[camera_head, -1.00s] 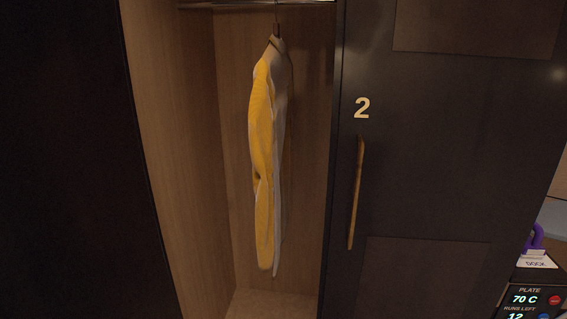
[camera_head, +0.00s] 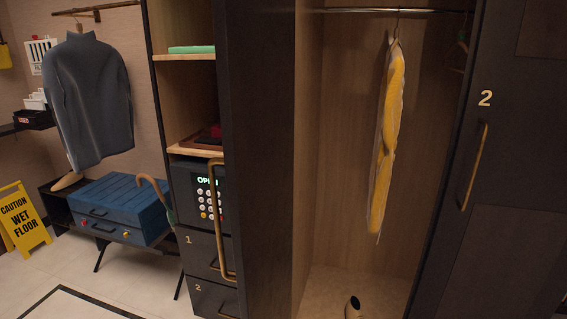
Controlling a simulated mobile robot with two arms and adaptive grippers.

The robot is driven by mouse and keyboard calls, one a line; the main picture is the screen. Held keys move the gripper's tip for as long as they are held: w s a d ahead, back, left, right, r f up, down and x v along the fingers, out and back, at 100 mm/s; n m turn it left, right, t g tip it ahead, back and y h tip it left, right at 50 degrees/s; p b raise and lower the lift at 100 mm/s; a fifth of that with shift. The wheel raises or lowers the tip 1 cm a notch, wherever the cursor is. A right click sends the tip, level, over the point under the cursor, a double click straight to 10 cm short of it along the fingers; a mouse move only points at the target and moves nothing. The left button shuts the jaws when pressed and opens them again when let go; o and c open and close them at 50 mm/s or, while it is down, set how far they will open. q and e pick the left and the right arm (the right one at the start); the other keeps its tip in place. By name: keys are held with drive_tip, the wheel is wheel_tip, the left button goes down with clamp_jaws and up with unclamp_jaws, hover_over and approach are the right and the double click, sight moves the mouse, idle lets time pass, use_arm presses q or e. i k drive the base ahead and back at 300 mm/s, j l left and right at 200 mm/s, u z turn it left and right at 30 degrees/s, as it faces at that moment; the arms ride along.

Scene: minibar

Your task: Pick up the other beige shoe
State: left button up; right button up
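A beige shoe (camera_head: 352,309) with a dark opening is on the wardrobe floor (camera_head: 385,285), cut off by the bottom edge of the head view. Another beige, shoe-like item (camera_head: 67,181) lies on a low black shelf (camera_head: 55,203) at the far left, beside the blue suitcase (camera_head: 121,206). Neither of my grippers is in view, so I cannot see what they hold.
A yellow and grey garment (camera_head: 386,140) hangs in the open wardrobe. The door marked 2 (camera_head: 505,180) stands at its right. A dark panel (camera_head: 262,150) and a safe (camera_head: 200,187) are to its left. A wet floor sign (camera_head: 20,218) stands far left. Some floor is clear.

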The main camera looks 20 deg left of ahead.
sight(72, 178)
drive_tip(key=j+u, duration=0.1)
drive_tip(key=j, duration=0.35)
drive_tip(key=i+j+u, duration=0.15)
drive_tip(key=j, duration=0.3)
drive_tip(key=j+u, duration=0.1)
drive_tip(key=j, duration=0.4)
drive_tip(key=i+j+u, duration=0.15)
drive_tip(key=j, duration=0.25)
drive_tip(key=i+j+u, duration=0.1)
drive_tip(key=j, duration=0.35)
drive_tip(key=i+j+u, duration=0.1)
drive_tip(key=j, duration=0.3)
drive_tip(key=i+j+u, duration=0.15)
drive_tip(key=i+j, duration=0.25)
drive_tip(key=i+j+u, duration=0.15)
drive_tip(key=i+j, duration=0.15)
drive_tip(key=i+j+u, duration=0.15)
drive_tip(key=i+j, duration=0.15)
drive_tip(key=i, duration=0.25)
drive_tip(key=i+j+u, duration=0.2)
drive_tip(key=i, duration=0.25)
drive_tip(key=i+j+u, duration=0.15)
drive_tip(key=i, duration=0.3)
drive_tip(key=i+j+z, duration=0.2)
drive_tip(key=i, duration=0.2)
drive_tip(key=i+j+z, duration=0.3)
drive_tip(key=z, duration=0.2)
drive_tip(key=i+j+z, duration=0.2)
drive_tip(key=j+z, duration=0.25)
